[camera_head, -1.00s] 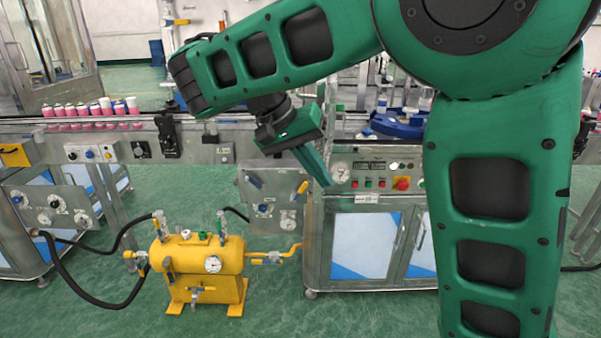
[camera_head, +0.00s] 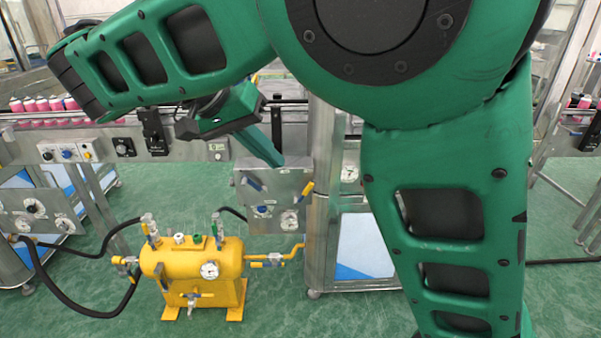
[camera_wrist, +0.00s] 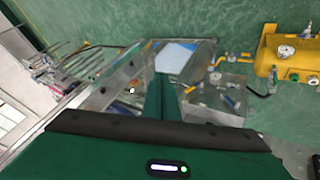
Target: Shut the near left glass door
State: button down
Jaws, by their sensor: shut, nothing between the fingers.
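My gripper (camera_head: 276,158) is shut and empty, pointing down to the right in front of the machine. Its closed green fingers also show in the wrist view (camera_wrist: 160,90). A steel upright (camera_head: 322,140) stands just right of the fingertips in the head view. It may belong to the near left glass door, but I cannot clearly make out the pane or how far it is open. My arm hides most of the machine's upper part. I cannot tell whether the fingers touch the door.
Below is a steel cabinet with a blue-white panel (camera_head: 362,245). A grey valve box (camera_head: 275,195) sits left of it. A yellow tank (camera_head: 195,262) with hoses stands on the green floor. A conveyor with pink cans (camera_head: 45,103) runs at left.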

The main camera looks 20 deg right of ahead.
jog(key=d+f, duration=0.7)
jog(key=d, duration=0.2)
jog(key=shift+s+d+f, duration=0.2)
jog(key=shift+s+f, duration=0.2)
jog(key=shift+s, duration=0.05)
dwell(0.8)
dwell(0.4)
